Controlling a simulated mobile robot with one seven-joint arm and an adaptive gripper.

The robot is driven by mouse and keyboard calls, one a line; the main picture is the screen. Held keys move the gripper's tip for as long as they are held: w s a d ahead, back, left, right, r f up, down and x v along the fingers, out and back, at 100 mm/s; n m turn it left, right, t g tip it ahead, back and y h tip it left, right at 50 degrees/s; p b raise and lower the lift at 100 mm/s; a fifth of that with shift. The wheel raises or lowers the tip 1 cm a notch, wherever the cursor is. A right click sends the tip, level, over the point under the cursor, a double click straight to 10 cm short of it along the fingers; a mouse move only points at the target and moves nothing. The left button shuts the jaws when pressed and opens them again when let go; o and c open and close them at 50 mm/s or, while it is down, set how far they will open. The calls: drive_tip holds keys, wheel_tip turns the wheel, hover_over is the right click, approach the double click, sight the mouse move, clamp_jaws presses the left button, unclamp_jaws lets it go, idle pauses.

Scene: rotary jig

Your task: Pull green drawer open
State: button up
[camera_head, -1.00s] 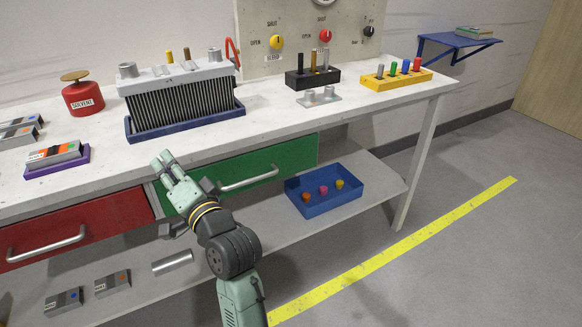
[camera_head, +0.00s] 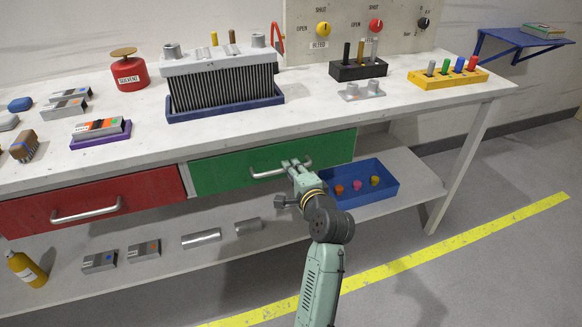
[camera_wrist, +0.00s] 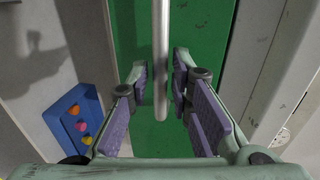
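The green drawer (camera_head: 222,172) is set under the white workbench, right of the red drawer, and looks closed. Its silver bar handle (camera_head: 268,174) runs along its front. In the wrist view the handle (camera_wrist: 161,60) runs down the middle of the picture, over the green front (camera_wrist: 128,40). My gripper (camera_head: 293,166) is at the right part of the handle. In the wrist view my gripper (camera_wrist: 163,95) is open, with purple-padded fingers on both sides of the bar. A gap shows on each side, so the fingers are not closed on it.
The red drawer (camera_head: 130,192) with its own handle is to the left. A blue bin (camera_head: 391,192) with coloured pegs sits on the lower shelf (camera_head: 300,220), close to my gripper's right. Metal cylinders lie on the shelf to the left. The floor in front is clear.

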drive_tip(key=shift+x, duration=0.85)
drive_tip(key=shift+c, duration=0.2)
clamp_jaws()
